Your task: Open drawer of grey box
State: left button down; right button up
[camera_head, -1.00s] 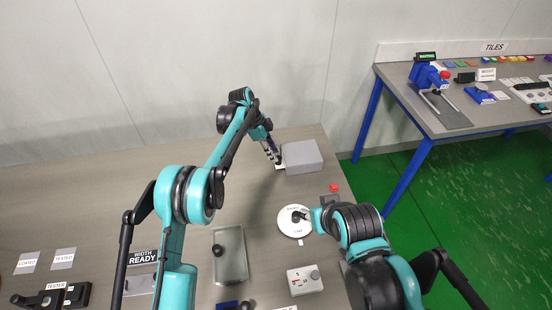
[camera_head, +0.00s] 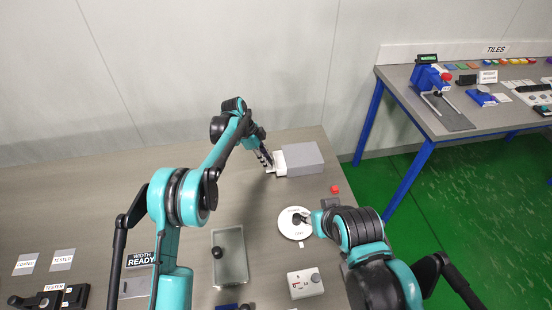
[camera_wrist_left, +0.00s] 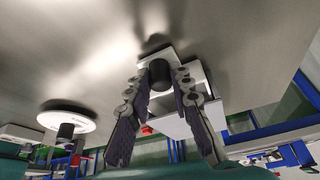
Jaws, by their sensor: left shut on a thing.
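The grey box (camera_head: 304,156) stands at the far right of my table. Its white drawer (camera_head: 281,162) sticks out a little from its left side. My left gripper (camera_head: 269,167) is at the outer end of the drawer. In the left wrist view, the fingers of my left gripper (camera_wrist_left: 158,78) close around a dark round knob (camera_wrist_left: 158,69) in front of the pale drawer (camera_wrist_left: 194,74). How far the drawer reaches inside the box is hidden. My right gripper (camera_head: 309,218) is at the white round dish; its fingers are too small to judge.
The white round dish (camera_head: 292,231) has a dark knob and shows in the left wrist view (camera_wrist_left: 66,119). A red button (camera_head: 335,189) stands near the right edge. A clear tray (camera_head: 230,267) and a white control box (camera_head: 305,283) are nearer. Table left of the drawer is clear.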

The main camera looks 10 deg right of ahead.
pick_arm(q)
jog(key=a, duration=0.6)
jog(key=shift+d, duration=0.1)
jog(key=c, duration=1.6)
grip_release()
jog(key=v, duration=1.2)
